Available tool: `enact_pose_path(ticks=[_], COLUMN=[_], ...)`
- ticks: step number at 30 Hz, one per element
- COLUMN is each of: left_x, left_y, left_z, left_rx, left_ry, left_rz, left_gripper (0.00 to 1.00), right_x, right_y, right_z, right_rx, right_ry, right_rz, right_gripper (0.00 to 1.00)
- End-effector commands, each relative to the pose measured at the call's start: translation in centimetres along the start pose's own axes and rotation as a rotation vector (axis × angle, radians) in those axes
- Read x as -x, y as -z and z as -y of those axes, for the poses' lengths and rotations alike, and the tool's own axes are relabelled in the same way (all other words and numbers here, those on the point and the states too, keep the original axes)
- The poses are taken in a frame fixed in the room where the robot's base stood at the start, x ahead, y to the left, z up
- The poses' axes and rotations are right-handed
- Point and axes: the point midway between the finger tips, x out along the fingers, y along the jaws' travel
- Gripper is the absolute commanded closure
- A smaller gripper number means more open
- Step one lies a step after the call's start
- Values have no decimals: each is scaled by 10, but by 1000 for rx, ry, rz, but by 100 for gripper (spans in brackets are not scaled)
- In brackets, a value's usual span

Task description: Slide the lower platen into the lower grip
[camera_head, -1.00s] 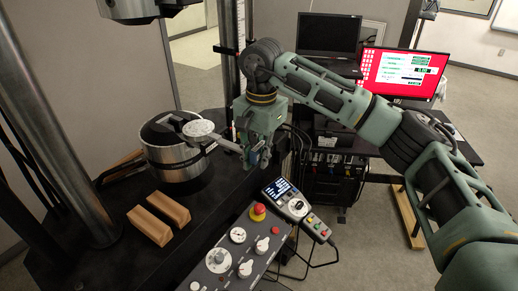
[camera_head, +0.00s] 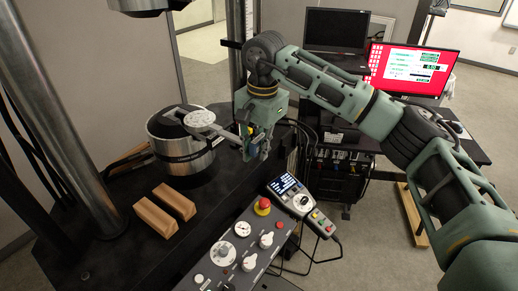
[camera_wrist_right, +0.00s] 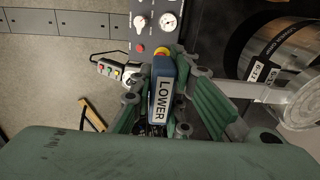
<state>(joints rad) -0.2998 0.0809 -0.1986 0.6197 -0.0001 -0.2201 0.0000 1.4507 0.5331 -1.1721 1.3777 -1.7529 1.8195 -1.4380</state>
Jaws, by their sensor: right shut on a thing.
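The lower platen (camera_head: 200,117) is a pale metal disc on a flat bar, with a blue handle labelled LOWER (camera_wrist_right: 160,95). My right gripper (camera_head: 254,146) is shut on that handle, one finger on each side in the right wrist view. The disc hangs over the right part of the lower grip (camera_head: 183,150), a wide silver cylinder with a dark top and a black band. The disc and bar (camera_wrist_right: 300,105) lie at the right of the wrist view, beside the cylinder. I cannot tell whether the platen touches the grip. My left gripper is not in view.
Two wooden blocks (camera_head: 165,210) lie on the black base in front of the cylinder. A control panel (camera_head: 235,250) with a red button and a handset (camera_head: 302,203) are nearby. A steel column (camera_head: 75,120) stands left; another machine part (camera_head: 145,4) hangs above.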

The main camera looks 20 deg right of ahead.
Motion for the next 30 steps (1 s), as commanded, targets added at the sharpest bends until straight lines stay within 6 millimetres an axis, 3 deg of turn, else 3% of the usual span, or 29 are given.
enact_pose_path(ticks=[13,30], left_x=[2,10], left_y=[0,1], left_z=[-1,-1], left_rx=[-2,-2], left_ry=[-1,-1], left_rz=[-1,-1], left_gripper=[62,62], right_x=[4,3], right_y=[0,0], right_z=[5,33], right_rx=[1,2], right_ry=[10,9], right_rz=[-1,0], right_gripper=[100,100])
